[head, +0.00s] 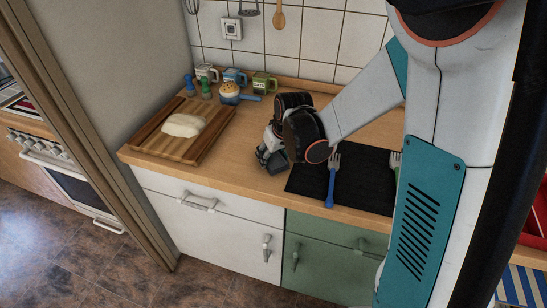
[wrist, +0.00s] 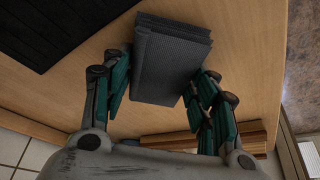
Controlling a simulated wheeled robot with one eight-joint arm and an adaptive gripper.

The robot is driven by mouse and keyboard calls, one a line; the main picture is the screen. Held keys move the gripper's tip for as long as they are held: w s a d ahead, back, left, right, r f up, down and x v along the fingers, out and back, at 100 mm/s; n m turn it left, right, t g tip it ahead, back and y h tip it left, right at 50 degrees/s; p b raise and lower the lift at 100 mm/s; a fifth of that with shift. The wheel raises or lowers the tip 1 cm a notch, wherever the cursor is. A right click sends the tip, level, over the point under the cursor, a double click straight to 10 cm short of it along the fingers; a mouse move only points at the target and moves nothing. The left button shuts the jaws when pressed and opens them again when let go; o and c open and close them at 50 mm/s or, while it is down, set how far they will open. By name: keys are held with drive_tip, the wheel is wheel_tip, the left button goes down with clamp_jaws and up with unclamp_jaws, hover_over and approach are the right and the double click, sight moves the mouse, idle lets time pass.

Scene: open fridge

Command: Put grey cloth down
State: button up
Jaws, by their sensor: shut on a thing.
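The grey cloth (wrist: 172,60) is a thick folded block with ribbed faces, between the two green fingers of my gripper (wrist: 164,82) in the wrist view. My gripper is shut on it. In the head view, my gripper (head: 270,152) is low over the wooden counter (head: 235,153), close to its front edge, with a dark grey piece of the cloth (head: 273,162) showing under the fingers. I cannot tell whether the cloth touches the counter.
A black mat (head: 365,182) with a blue-handled fork (head: 332,183) lies to the right. A wooden board (head: 160,138) with pale dough (head: 183,124) is on the left. Mugs (head: 235,77) and small shakers stand at the back. Bare counter lies between board and mat.

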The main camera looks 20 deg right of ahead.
drive_tip(key=o, duration=1)
drive_tip(key=shift+f, duration=0.15)
drive_tip(key=shift+c, duration=0.2)
drive_tip(key=a+p+v, duration=0.1)
drive_tip(key=p+v, duration=0.3)
drive_tip(key=v, duration=0.9)
drive_tip(key=s+r+m+t, duration=0.1)
drive_tip(key=s+r, duration=0.3)
drive_tip(key=s, duration=0.4)
drive_tip(key=s+r+t, duration=0.1)
drive_tip(key=s+r, duration=0.3)
drive_tip(key=s, duration=0.5)
drive_tip(key=shift+s+r+m+t+h, duration=0.25)
drive_tip(key=shift+s+m+t+h, duration=0.05)
drive_tip(key=shift+m+t+h, duration=0.1)
